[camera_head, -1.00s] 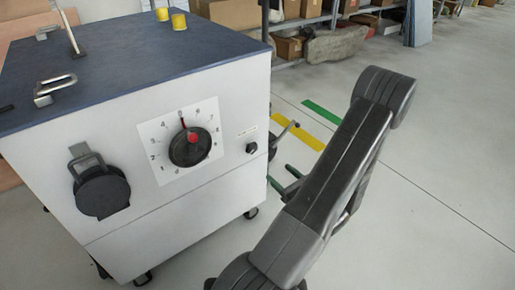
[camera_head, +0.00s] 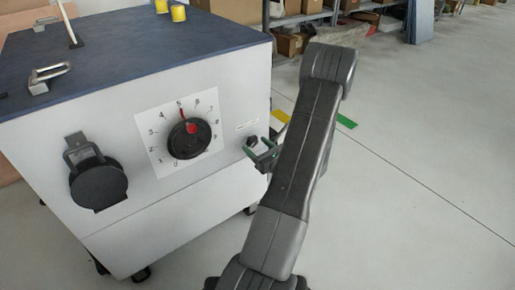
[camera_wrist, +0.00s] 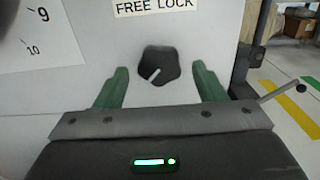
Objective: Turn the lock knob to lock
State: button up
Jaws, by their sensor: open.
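The lock knob (camera_wrist: 158,66) is a small black lobed knob with a white pointer line, on the white front panel under a label (camera_wrist: 154,5) reading "FREE LOCK". Its pointer slants to the lower left in the wrist view. In the head view the knob (camera_head: 251,141) is near the right edge of the cabinet front. My gripper (camera_wrist: 158,88) is open, with one green finger on each side of the knob and a gap to both. It also shows in the head view (camera_head: 259,150) close to the knob. I cannot tell how far the fingertips are from the panel.
The cabinet (camera_head: 150,225) carries a big black dial (camera_head: 189,139) with a red mark and a round black cover (camera_head: 98,186) left of the knob. A crank handle (camera_wrist: 285,95) sticks out right of the gripper.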

jog(key=c, duration=1)
jog(key=shift+m, duration=0.3)
jog(key=m+p, duration=0.3)
jog(key=shift+r+m, duration=0.15)
jog(key=shift+m, duration=0.15)
jog(key=m+p, duration=0.3)
jog(key=m, duration=0.2)
jog(key=shift+a, duration=0.1)
jog(key=m+p, duration=0.2)
jog(key=m, duration=0.2)
jog(key=shift+m+p, duration=1.25)
jog(key=shift+m, duration=1.05)
